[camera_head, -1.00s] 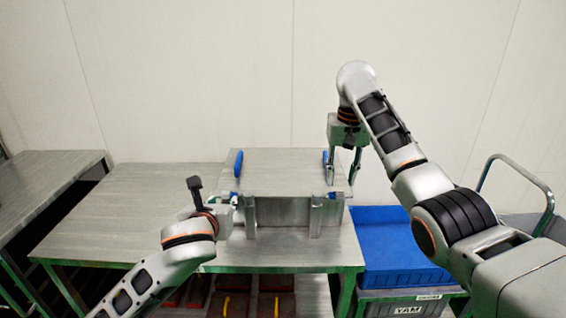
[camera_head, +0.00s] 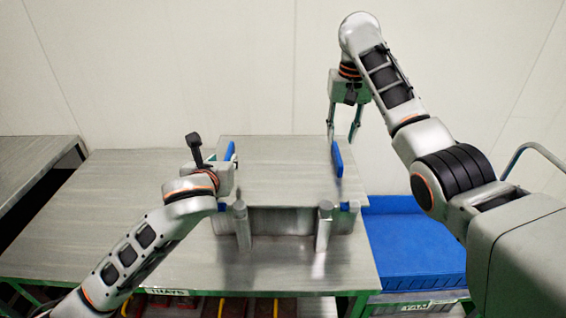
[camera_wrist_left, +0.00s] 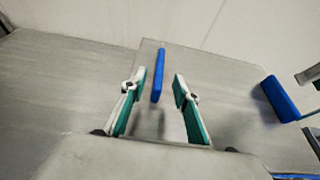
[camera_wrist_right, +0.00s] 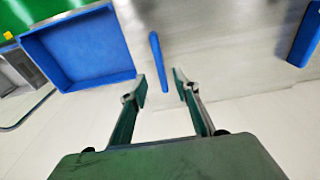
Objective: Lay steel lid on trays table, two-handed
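The steel lid (camera_head: 285,182) is a flat grey sheet with a blue handle near each side, the left handle (camera_head: 230,152) and the right handle (camera_head: 337,160). It lies level on top of a steel box. My left gripper (camera_wrist_left: 158,88) is open; in its wrist view the left handle shows between the fingers, apart from them. My right gripper (camera_head: 343,136) is open beyond the right handle, pointing down. In its wrist view the right handle (camera_wrist_right: 158,62) lines up with the gap between the fingers. The trays table (camera_head: 110,210) has a bare steel top at the left.
The steel box (camera_head: 283,222) under the lid has two upright posts (camera_head: 324,228) in front. A blue bin (camera_head: 418,245) stands at the right. Another steel table (camera_head: 25,165) is at the far left. The wall is close behind.

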